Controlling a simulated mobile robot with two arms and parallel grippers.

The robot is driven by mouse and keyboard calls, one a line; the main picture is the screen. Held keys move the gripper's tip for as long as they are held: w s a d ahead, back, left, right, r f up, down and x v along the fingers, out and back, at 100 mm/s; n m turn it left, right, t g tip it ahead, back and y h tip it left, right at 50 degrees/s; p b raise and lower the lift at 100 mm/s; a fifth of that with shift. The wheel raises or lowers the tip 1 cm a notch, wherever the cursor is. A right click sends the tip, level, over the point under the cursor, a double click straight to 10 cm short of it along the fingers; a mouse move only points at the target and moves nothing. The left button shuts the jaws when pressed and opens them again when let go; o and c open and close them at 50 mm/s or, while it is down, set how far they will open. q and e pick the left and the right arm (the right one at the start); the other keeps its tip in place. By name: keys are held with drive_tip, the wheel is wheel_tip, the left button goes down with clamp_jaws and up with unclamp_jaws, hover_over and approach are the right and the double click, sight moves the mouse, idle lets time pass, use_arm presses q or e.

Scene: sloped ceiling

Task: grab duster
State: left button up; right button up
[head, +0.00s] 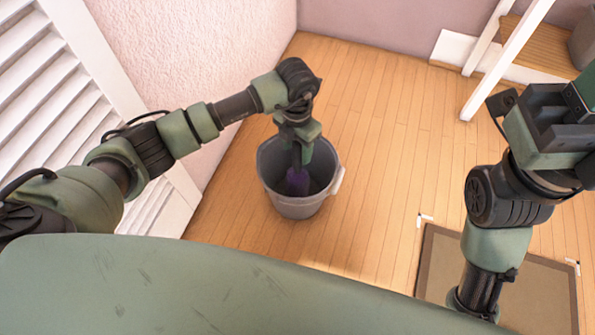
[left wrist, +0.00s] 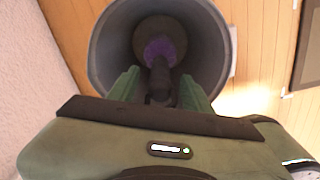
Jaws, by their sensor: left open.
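The duster has a purple head (head: 297,181) low inside a grey bucket (head: 300,208) on the floor. In the left wrist view the purple head (left wrist: 160,50) lies deep in the bucket (left wrist: 103,50), and its dark handle (left wrist: 160,82) points up toward me. My left gripper (head: 302,155) reaches down into the bucket mouth from above. Its two green fingers (left wrist: 158,92) are open, one on each side of the handle; I cannot tell whether either touches it. My right arm's wrist end (head: 548,120) is at the right, away from the bucket, and its fingers cannot be made out.
A pink wall (head: 200,50) and white louvred shutter (head: 60,100) stand left of the bucket. Wooden floor (head: 390,130) is clear to its right. A brown mat (head: 540,290) lies at lower right. White posts (head: 505,60) stand at the back right.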

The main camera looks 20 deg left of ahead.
use_arm(q)
clamp_jaws()
idle(1.5)
